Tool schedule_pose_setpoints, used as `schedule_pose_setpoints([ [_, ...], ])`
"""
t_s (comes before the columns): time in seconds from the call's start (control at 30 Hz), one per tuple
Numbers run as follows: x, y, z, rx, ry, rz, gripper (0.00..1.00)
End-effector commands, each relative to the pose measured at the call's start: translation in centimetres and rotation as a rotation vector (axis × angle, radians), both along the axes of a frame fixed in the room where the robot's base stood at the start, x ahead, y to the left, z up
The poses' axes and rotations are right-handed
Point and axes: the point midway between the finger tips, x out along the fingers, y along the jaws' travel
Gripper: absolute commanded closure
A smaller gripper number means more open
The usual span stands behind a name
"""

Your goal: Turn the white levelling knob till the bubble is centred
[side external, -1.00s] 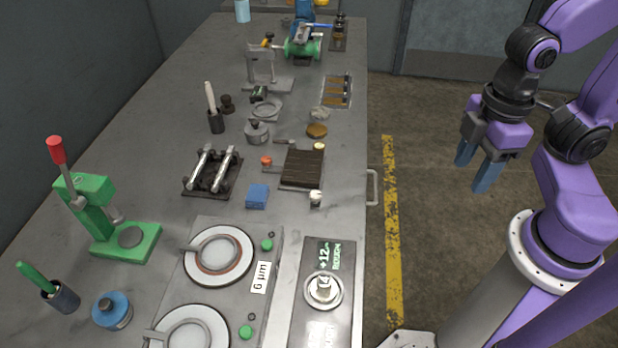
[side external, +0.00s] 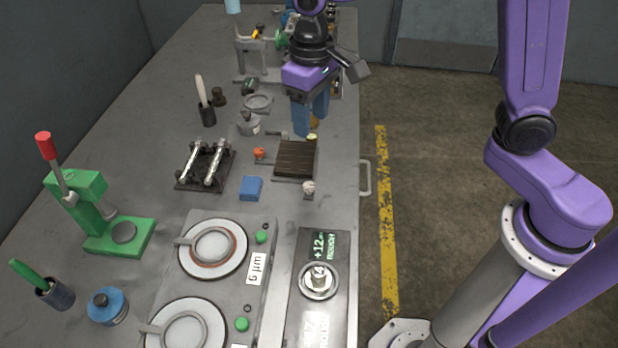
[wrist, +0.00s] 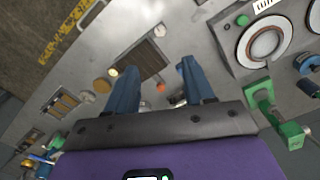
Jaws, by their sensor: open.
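The levelling plate (side external: 296,160), dark and grooved, lies on the bench. A white knob (side external: 308,188) stands at its near right corner and an orange knob (side external: 259,153) at its left edge. In the wrist view the white knob (wrist: 160,30) is above the plate (wrist: 140,60). A small pale yellow round piece (side external: 312,136) is at the plate's far right corner; I cannot tell whether it is the bubble vial. No bubble can be made out. My gripper (side external: 308,126), blue-fingered, is open and empty above the plate's far end, apart from the white knob.
A blue block (side external: 251,188) and a rack with two silver bars (side external: 206,165) lie left of the plate. A panel reading +12 (side external: 320,285) and a plate with round dishes (side external: 228,265) are nearer. A bench handle (side external: 365,178) sticks out at the right edge.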

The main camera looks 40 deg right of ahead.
Motion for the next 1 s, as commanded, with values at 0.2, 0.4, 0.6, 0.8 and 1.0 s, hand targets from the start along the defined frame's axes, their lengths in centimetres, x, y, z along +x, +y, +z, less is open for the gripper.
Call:
schedule_pose_setpoints([
  [0.2,0.4,0.1,-1.2,-0.003,0.003,-0.015,0.47],
  [0.4,0.3,0.1,-4.5,-0.005,0.005,-0.014,0.47],
  [0.6,0.3,0.0,-8.3,-0.005,0.006,-0.014,0.47],
  [0.8,0.3,0.0,-12.0,-0.004,0.004,-0.013,0.47],
  [1.0,0.3,0.1,-15.2,-0.003,0.003,-0.013,0.47],
])
